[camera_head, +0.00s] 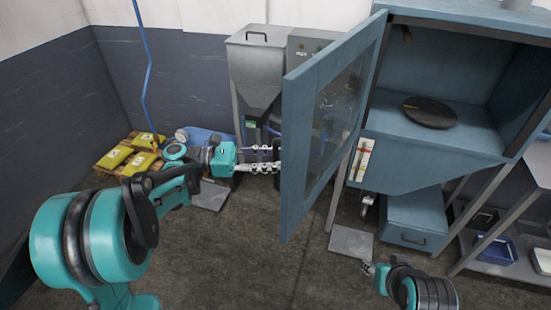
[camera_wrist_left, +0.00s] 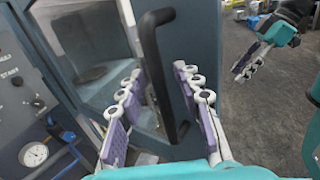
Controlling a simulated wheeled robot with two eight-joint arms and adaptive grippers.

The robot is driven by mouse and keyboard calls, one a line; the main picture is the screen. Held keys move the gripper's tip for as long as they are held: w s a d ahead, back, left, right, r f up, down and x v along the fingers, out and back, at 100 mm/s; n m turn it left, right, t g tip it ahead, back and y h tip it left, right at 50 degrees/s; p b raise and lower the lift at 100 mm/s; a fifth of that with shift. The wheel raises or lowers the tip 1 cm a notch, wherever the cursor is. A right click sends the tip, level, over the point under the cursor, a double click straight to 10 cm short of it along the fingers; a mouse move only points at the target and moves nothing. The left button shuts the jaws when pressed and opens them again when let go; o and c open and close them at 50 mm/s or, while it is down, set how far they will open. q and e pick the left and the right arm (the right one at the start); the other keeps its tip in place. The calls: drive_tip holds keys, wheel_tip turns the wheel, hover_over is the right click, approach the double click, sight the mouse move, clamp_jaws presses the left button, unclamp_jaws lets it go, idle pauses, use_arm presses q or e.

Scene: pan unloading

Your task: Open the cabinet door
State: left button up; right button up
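The blue-grey cabinet door (camera_head: 293,160), with a glass window, stands swung wide open to the left of the cabinet (camera_head: 430,160). The open interior shows a dark round pan (camera_head: 430,112) on its floor. My left gripper (camera_head: 270,160) is at the door's outer face. In the left wrist view the door's black bar handle (camera_wrist_left: 160,75) stands between my left gripper's (camera_wrist_left: 162,105) parted fingers, with gaps visible on both sides. My right gripper (camera_head: 369,268) is low in front of the cabinet, away from the door; it also shows in the left wrist view (camera_wrist_left: 243,74). Its finger opening is unclear.
A grey hopper machine (camera_head: 256,60) stands behind the door. Yellow bags (camera_head: 115,157) lie on a pallet at the left. A metal shelf with a blue tray (camera_head: 495,249) is at the right. The floor (camera_head: 250,250) in front is clear.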

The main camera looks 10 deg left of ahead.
use_arm(q)
drive_tip(key=v, duration=1.1)
drive_tip(key=shift+a, duration=0.25)
drive_tip(key=shift+s, duration=0.1)
